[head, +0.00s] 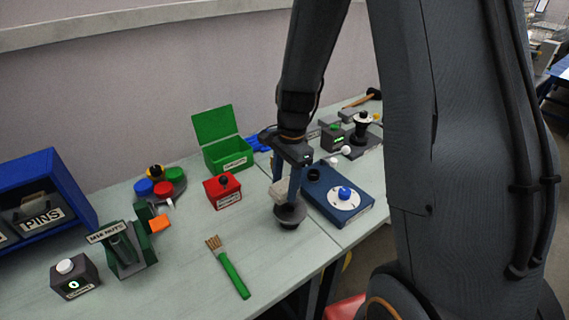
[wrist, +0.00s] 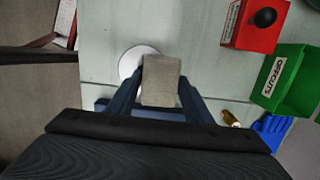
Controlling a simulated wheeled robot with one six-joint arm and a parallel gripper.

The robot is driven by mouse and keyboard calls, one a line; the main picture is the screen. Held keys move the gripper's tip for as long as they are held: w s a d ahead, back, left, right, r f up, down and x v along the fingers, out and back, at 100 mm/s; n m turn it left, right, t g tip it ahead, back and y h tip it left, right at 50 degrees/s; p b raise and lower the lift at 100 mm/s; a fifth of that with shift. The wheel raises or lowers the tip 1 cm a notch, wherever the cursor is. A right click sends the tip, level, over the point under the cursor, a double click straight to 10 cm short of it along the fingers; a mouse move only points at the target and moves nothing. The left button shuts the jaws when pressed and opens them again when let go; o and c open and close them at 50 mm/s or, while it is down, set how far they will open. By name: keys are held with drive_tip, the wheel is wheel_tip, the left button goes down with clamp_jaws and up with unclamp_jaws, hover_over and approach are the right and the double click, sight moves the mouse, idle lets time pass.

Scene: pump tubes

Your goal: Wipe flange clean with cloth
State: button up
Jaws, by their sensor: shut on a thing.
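My gripper (head: 283,190) points down over the table and is shut on a beige-grey cloth (head: 278,192), folded into a small block. In the wrist view the cloth (wrist: 161,85) sits between the two blue fingers. A dark round flange (head: 290,216) stands on the table right below the gripper. In the wrist view a pale round disc, likely the flange (wrist: 127,64), shows partly behind the cloth and left finger. The cloth is at or just above the flange's top; I cannot tell whether they touch.
A blue box (head: 322,209) with a white dial and blue knob is close on the right. A red box (head: 222,191) and an open green bin (head: 229,161) stand behind left. A green-handled brush (head: 234,274) lies front left. Bare table lies between brush and flange.

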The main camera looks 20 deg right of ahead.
drive_tip(key=shift+w+a+r+p, duration=0.1)
drive_tip(key=shift+w+r+p, duration=0.05)
drive_tip(key=shift+r+p, duration=0.25)
wheel_tip(320, 180, up, 4)
drive_tip(key=p, duration=0.3)
drive_tip(key=shift+r+p, duration=0.2)
drive_tip(key=shift+p, duration=0.1)
drive_tip(key=shift+w, duration=0.1)
